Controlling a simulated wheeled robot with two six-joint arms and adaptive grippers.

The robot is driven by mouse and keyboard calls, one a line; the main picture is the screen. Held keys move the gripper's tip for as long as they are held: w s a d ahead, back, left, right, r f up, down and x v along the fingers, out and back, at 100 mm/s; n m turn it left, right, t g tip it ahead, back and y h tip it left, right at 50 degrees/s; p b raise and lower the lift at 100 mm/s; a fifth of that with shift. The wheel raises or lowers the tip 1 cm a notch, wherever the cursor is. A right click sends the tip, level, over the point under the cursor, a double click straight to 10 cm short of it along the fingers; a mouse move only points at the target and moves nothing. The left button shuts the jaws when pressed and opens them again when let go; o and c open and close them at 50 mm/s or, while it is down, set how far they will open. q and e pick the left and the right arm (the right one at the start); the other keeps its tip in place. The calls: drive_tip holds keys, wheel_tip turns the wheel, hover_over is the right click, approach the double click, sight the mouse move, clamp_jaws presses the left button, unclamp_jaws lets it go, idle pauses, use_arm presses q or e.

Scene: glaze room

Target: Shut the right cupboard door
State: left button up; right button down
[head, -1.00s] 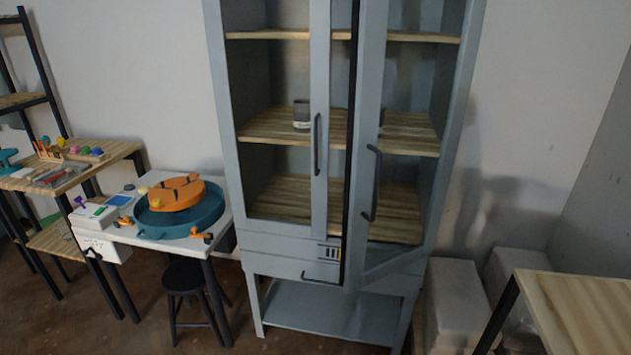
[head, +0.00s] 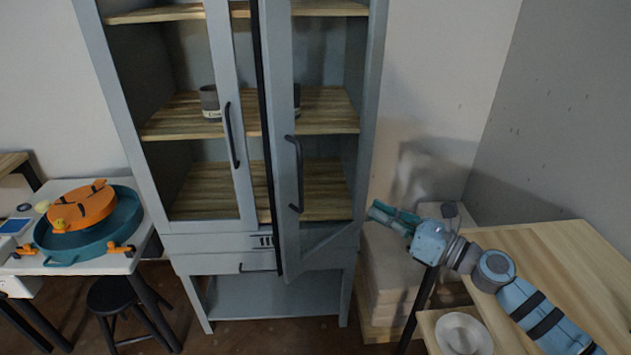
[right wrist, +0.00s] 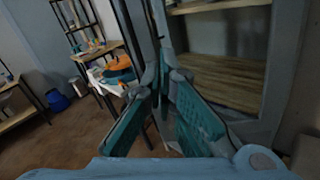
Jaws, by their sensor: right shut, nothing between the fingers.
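The grey cupboard (head: 108,130) stands in the middle left of the head view. Its right door (head: 282,120) is ajar, swung out toward me, with its hinge side on the right and its free edge in front of the left door (head: 222,80). A dark vertical handle (head: 298,175) is on the right door. My right gripper (head: 376,210) is shut and empty, to the right of the door and apart from it in the picture. In the right wrist view its teal fingers (right wrist: 165,78) point toward the cupboard front. My left gripper is not in view.
A wooden table (head: 560,250) stands at the right under my right arm, with a white bowl (head: 462,335) on a lower surface. Pale blocks (head: 385,265) stand beside the cupboard. A black stool (head: 115,297) and a white table with a teal basin (head: 125,215) are at the left.

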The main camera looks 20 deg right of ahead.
drive_tip(key=w+a+r+n+g+y+p, duration=0.1)
drive_tip(key=w+a+n+p, duration=0.3)
drive_tip(key=w+a, duration=0.5)
drive_tip(key=shift+w+a+r+g, duration=0.35)
drive_tip(key=shift+a+r, duration=0.2)
drive_tip(key=shift+a, duration=0.3)
drive_tip(key=shift+w, duration=0.1)
